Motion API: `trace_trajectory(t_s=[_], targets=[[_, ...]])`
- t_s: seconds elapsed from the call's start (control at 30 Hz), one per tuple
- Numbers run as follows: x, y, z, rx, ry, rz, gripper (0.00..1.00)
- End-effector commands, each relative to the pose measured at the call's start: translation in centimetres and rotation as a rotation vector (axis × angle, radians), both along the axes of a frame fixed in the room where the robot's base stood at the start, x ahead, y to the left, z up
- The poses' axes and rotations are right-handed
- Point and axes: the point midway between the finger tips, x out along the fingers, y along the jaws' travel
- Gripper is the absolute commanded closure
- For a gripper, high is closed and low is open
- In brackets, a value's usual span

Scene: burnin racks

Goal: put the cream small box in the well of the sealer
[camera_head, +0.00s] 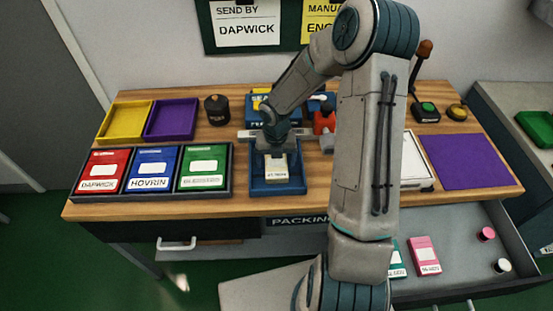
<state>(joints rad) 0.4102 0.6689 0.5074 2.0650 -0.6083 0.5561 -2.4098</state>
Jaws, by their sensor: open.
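The cream small box (277,172) lies in the blue well of the sealer (257,187), with a small printed label facing the front. The sealer stands near the middle of the wooden bench, its blue upper part (256,102) partly hidden by my arm. My gripper (275,152) is over the well, just above and behind the box. The gripper is open. Its fingertips are small and partly hidden, so I cannot tell whether they touch the box.
A black tray (153,196) with red, blue and green packets stands left of the sealer. Yellow (124,122) and purple (171,119) trays are behind it. A purple mat (466,161) lies at right. An open drawer (459,233) below holds several small items.

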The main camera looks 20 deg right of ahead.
Motion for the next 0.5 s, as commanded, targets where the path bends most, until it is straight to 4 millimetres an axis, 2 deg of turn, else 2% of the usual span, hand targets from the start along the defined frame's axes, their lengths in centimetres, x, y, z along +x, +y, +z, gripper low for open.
trace_trajectory(t_s=[0.17,0.5], targets=[[0.1,0.0,1.7,-0.001,-0.003,0.0,0.15],[0.1,0.0,8.9,0.0,-0.005,-0.002,0.15]])
